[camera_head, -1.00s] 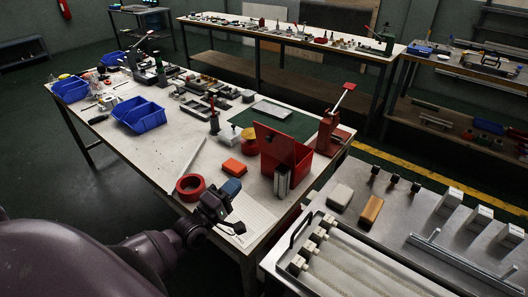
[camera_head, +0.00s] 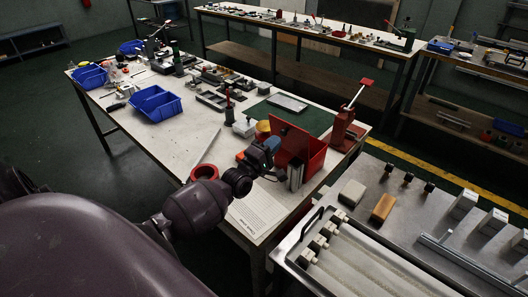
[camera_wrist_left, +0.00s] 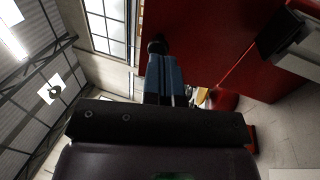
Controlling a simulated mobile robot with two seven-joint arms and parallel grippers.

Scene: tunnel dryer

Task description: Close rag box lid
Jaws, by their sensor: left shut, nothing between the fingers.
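The red rag box (camera_head: 316,158) stands on the near right part of the white workbench. Its red lid (camera_head: 288,135) is open, tilted up on the box's left side. My left gripper (camera_head: 271,144) is shut and empty, beside the lid's outer face. In the left wrist view the gripper's blue fingers (camera_wrist_left: 164,74) are together, and the large red lid panel (camera_wrist_left: 220,40) lies just right of them. I cannot tell whether they touch it. My gripper hides part of the lid's lower left in the head view. My right gripper is not in view.
A red tape roll (camera_head: 204,173) lies beside my left forearm. Grey upright plates (camera_head: 296,175) stand in front of the box. A red lever press (camera_head: 344,125) stands close behind it to the right. A yellow item (camera_head: 263,129) sits left of the lid.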

